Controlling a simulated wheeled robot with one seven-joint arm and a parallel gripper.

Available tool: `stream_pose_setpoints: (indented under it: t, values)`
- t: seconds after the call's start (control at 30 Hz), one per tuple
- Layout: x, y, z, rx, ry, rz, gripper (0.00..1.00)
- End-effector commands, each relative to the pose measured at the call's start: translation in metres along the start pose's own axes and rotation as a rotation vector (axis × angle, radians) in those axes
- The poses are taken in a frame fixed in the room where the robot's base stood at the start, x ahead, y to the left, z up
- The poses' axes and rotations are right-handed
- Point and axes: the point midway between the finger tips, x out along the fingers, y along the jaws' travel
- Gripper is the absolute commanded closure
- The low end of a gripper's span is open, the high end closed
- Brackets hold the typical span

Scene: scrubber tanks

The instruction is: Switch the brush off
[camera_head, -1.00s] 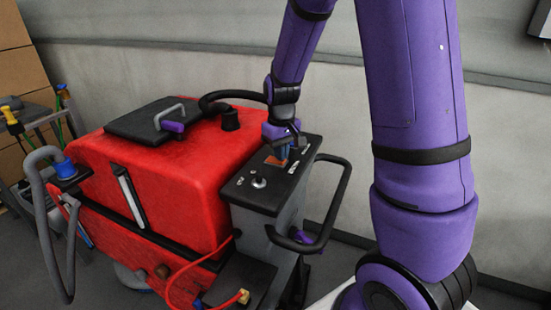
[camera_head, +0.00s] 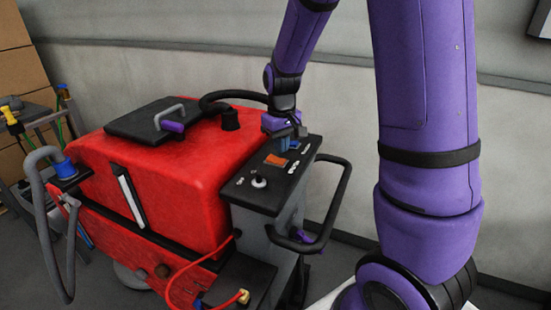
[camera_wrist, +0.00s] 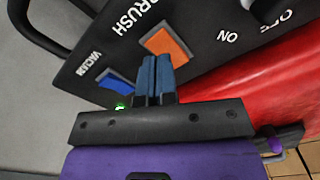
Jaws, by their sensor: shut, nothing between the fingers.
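The brush switch (camera_wrist: 167,46) is an orange rocker beside the word BRUSH in the wrist view. It also shows as an orange patch (camera_head: 275,160) on the black control panel (camera_head: 262,199) in the head view. I cannot tell which way it is tilted. My gripper (camera_wrist: 155,62) has its blue fingers together and empty, with the tips at the near edge of the orange switch in the wrist view. In the head view my gripper (camera_head: 289,146) is over the panel's far end, just beyond the switch. Whether it touches the panel is unclear.
A blue switch (camera_wrist: 115,82) marked VACUUM lies left of the fingers, with a lit green lamp (camera_wrist: 120,106) near it. A knob (camera_head: 258,181) stands on the panel's near end. The red tank (camera_head: 165,190) is left; a black handle loop (camera_head: 340,200) is right.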

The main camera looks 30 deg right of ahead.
Motion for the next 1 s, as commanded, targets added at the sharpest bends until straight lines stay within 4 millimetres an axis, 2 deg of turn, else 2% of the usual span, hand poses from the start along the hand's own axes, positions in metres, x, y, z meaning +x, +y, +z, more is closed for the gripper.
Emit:
stream_pose_setpoints:
  t: [0.53,1.0]
  values:
    - [-0.037,0.0,0.0,0.0,0.001,0.0,1.0]
    - [-0.04,0.0,0.0,0.0,-0.001,0.0,1.0]
